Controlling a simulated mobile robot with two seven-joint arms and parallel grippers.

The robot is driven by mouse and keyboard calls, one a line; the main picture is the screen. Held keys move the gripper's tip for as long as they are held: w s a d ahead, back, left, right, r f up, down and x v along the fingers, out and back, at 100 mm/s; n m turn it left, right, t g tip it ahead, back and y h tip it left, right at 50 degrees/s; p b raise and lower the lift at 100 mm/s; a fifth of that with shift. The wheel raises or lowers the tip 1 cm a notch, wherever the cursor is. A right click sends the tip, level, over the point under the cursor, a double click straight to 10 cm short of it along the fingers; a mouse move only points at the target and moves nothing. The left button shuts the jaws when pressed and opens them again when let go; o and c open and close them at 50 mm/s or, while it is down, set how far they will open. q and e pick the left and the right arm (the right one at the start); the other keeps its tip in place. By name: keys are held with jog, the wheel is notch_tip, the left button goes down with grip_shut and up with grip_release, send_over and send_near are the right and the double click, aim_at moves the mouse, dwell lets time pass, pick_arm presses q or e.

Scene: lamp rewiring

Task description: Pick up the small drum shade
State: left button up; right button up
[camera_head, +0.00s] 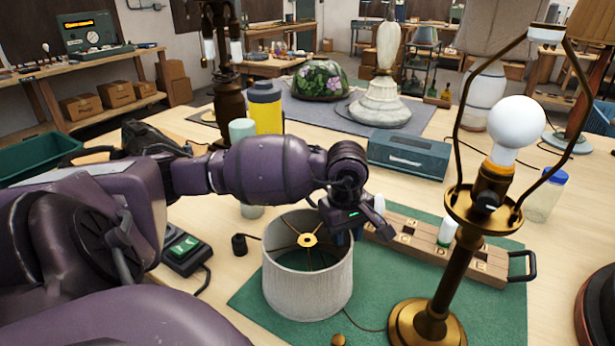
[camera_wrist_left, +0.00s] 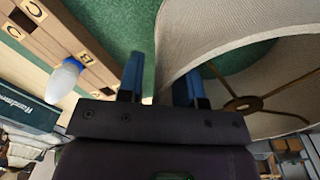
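The small drum shade (camera_head: 305,287), pale grey fabric with a brass spider fitting inside its open top, stands upright on the green mat (camera_head: 478,318). My left gripper (camera_head: 349,236) is at the shade's right rim. In the left wrist view my left gripper (camera_wrist_left: 162,82) has its two blue fingers apart, one outside the shade (camera_wrist_left: 215,32) and one at its inner side. The rim wall lies between them, and they do not look closed on it. The fingertips are partly hidden in the head view. My right gripper is not in view.
A brass lamp (camera_head: 436,300) with a bare white bulb stands right of the shade. A wooden tray (camera_head: 410,230) with small bulbs lies behind it. A black pad (camera_head: 186,255) and small knob (camera_head: 239,244) are left. A blue-grey box (camera_head: 410,155) stands further back.

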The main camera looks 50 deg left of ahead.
pick_arm(q)
jog(key=shift+f, duration=0.2)
grip_shut()
jog(key=shift+r, duration=0.1)
